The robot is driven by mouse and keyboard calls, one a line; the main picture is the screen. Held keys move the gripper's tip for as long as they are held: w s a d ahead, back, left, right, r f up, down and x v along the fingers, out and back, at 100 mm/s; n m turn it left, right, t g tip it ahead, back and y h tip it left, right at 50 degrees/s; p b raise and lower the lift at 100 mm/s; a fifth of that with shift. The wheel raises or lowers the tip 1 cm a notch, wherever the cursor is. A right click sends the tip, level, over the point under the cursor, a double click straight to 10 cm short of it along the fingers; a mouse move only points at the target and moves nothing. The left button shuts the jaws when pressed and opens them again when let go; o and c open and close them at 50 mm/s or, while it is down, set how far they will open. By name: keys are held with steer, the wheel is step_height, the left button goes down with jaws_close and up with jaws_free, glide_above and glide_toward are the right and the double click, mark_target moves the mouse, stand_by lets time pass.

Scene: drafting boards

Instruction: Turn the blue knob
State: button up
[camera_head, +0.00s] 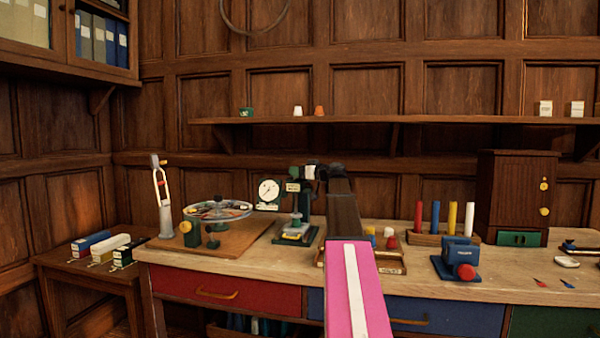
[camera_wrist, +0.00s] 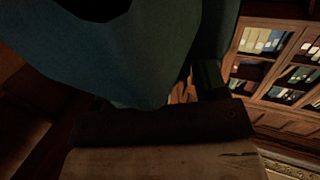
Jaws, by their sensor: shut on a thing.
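My pink arm with a white stripe reaches over the bench, and my dark gripper (camera_head: 322,172) is at its far end, beside the upper part of the green dial-gauge stand (camera_head: 305,188). In the wrist view, a large, rounded, dark blue-green shape (camera_wrist: 110,55) fills the upper left, very close to the camera. I take it to be the blue knob, but the view is too dark and close to be sure. My gripper is shut on it. The fingertips and the hold are mostly hidden. In the head view, the arm and stand leave no clear sight of a blue knob.
A wooden board with a round turntable (camera_head: 217,210) lies left of the stand. Right of my arm are a rack of coloured rods (camera_head: 440,240), a blue device with a red knob (camera_head: 458,252) and a wooden cabinet (camera_head: 510,190). A shelf (camera_head: 400,121) runs along the wall behind.

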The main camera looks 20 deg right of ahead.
steer(key=m+h, duration=0.1)
steer(key=m+t+h, duration=0.1)
steer(key=h, duration=0.1)
steer(key=m+t+h, duration=0.1)
steer(key=h, duration=0.1)
steer(key=shift+s+a, duration=0.25)
steer(key=shift+a, duration=0.15)
steer(key=shift+w+a+m+t+h, duration=0.15)
steer(key=shift+m+h, duration=1.05)
steer(key=shift+h, duration=0.6)
steer(key=shift+s+a+m+t+h, duration=0.15)
steer(key=shift+m+h, duration=1.05)
steer(key=shift+h, duration=0.6)
steer(key=shift+w, duration=0.1)
steer(key=shift+w+a+m+g+h, duration=0.15)
steer(key=shift+m+g+h, duration=0.45)
steer(key=shift+m+h, duration=1.3)
steer(key=shift+a+m+g+h, duration=0.2)
steer(key=shift+m+g+h, duration=0.55)
steer(key=shift+h, duration=0.95)
steer(key=shift+w+a+m+g+h, duration=0.1)
steer(key=shift+w+m+g+h, duration=0.05)
steer(key=shift+m+g+h, duration=0.9)
steer(key=shift+w+a+m+g+h, duration=0.1)
steer(key=shift+m+g+h, duration=0.7)
steer(key=shift+g+h, duration=0.3)
steer(key=shift+h, duration=0.25)
steer(key=o, duration=0.9)
